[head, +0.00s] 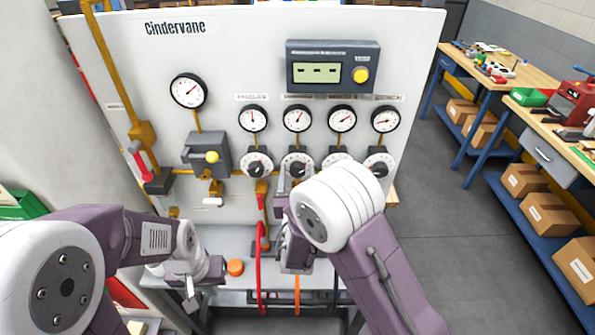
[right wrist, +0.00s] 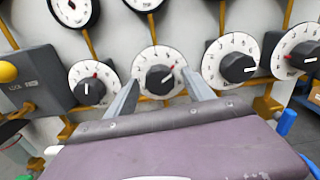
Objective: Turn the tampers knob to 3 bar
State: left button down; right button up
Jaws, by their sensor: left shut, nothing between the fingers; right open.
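A row of black knobs on white numbered dials runs along the panel under small gauges. The labels above are too small to read surely, so I cannot confirm which is the tampers knob. My right gripper (right wrist: 160,92) is open in front of the second knob from the left (right wrist: 159,78), one finger low on each side; contact cannot be told. That knob also shows in the head view (head: 297,167), partly behind my right arm. Its white line points to the upper right; the number is unclear. Its gauge (head: 297,118) is above. My left gripper (head: 191,295) is shut and empty, low at left.
Neighbouring knobs stand close on both sides, the first (right wrist: 89,89) at left and the third (right wrist: 236,67) at right. A grey box with a yellow button (head: 212,157) is left of the row. A display box (head: 333,65) is above.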

jog(key=shift+c, duration=0.3)
grip_shut()
jog(key=shift+n, duration=0.4)
jog(key=n, duration=0.3)
jog(key=shift+b, duration=0.35)
jog(key=n, duration=0.4)
jog(key=shift+n, duration=0.3)
jog(key=n+p, duration=0.1)
jog(key=n, duration=0.3)
jog(key=shift+n, duration=0.3)
jog(key=n+p, duration=0.1)
jog(key=n, duration=0.3)
jog(key=shift+n, duration=0.3)
jog(key=shift+f, duration=0.1)
